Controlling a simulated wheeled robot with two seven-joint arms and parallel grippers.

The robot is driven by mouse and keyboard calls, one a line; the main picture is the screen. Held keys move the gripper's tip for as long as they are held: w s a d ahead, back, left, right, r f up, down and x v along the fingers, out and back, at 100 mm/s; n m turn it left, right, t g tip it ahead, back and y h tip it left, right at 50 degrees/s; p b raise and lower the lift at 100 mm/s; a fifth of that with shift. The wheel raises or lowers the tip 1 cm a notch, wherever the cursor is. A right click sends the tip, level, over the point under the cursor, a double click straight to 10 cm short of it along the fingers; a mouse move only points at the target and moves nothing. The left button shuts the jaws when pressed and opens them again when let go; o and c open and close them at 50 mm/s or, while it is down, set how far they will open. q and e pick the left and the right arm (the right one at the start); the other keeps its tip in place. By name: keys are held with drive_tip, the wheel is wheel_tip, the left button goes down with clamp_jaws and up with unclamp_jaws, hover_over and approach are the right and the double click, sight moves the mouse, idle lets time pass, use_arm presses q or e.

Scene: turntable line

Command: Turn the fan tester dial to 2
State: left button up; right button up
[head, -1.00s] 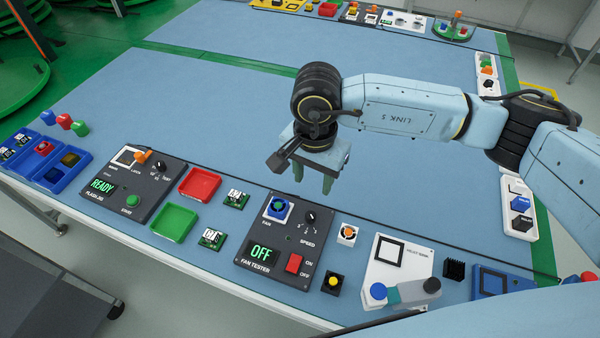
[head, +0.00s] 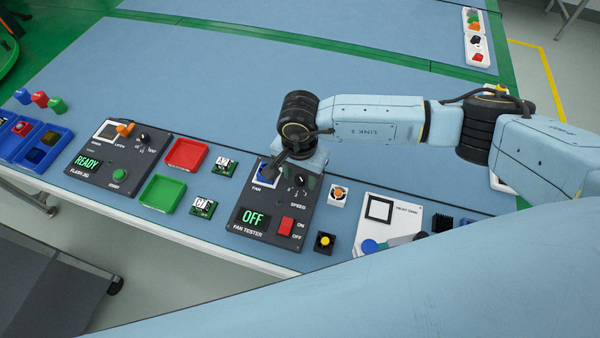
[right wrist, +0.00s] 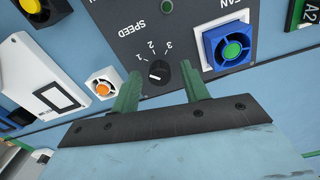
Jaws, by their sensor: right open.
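The fan tester (head: 265,225) is a dark panel whose display reads OFF. Its black speed dial (head: 301,180) is partly covered by my right gripper (head: 296,172) in the head view. In the right wrist view the dial (right wrist: 159,72) has the numbers 1, 2 and 3 around it. A small pale mark shows on the knob, but I cannot tell clearly which setting it points to. My right gripper's green fingers (right wrist: 159,80) are open, one either side of the dial in the picture; contact cannot be told. My left gripper is not in view.
The blue fan (right wrist: 231,47) sits on the panel close to one finger. The red ON/OFF switch (head: 286,227) is at the panel's front. Red (head: 186,154) and green (head: 162,193) trays lie left.

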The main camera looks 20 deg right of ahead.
drive_tip(key=shift+c, duration=0.3)
clamp_jaws()
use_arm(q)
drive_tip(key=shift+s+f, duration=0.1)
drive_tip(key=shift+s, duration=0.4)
use_arm(e)
drive_tip(key=shift+m, duration=0.3)
drive_tip(key=m+b, duration=0.1)
drive_tip(key=m, duration=0.1)
drive_tip(key=shift+m, duration=0.4)
drive_tip(key=m, duration=0.3)
drive_tip(key=shift+m, duration=0.3)
drive_tip(key=shift+m+b, duration=0.3)
drive_tip(key=shift+m, duration=0.4)
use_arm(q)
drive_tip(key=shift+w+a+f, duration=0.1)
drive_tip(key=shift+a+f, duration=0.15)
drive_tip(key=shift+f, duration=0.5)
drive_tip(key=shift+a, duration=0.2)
use_arm(e)
drive_tip(key=shift+m, duration=0.3)
